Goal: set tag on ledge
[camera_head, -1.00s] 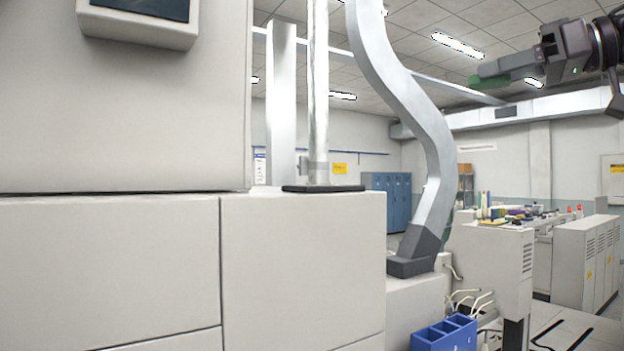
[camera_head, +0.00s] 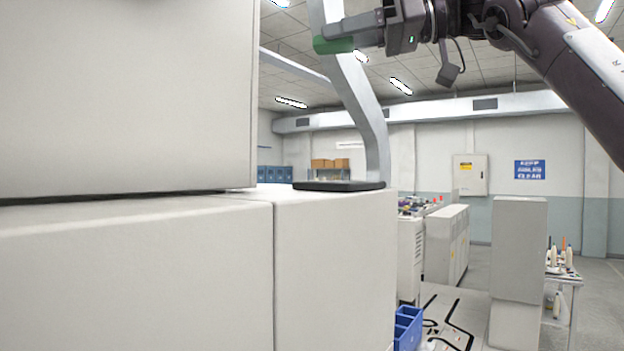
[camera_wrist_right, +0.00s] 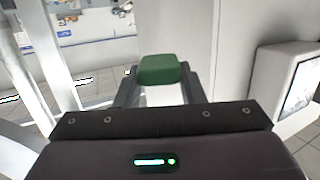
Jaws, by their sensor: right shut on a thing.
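A green tag (camera_head: 333,46) is held at the fingertips of my right gripper (camera_head: 345,30), at the top of the head view. It also shows as a green block between the fingers in the right wrist view (camera_wrist_right: 161,70). My right gripper is shut on it, in the air above the white cabinet's top. The ledge seems to be the narrow top of the lower white cabinet (camera_head: 150,205), in front of the taller white housing (camera_head: 125,95); I cannot be sure which surface is meant. My left gripper is out of view.
A black base plate (camera_head: 338,185) sits on the cabinet top, near a curved pale metal duct (camera_head: 362,105). A white box with a screen (camera_wrist_right: 285,80) stands at the right in the wrist view. Blue bins (camera_head: 407,328) stand low beside the cabinet. Floor shows to the right.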

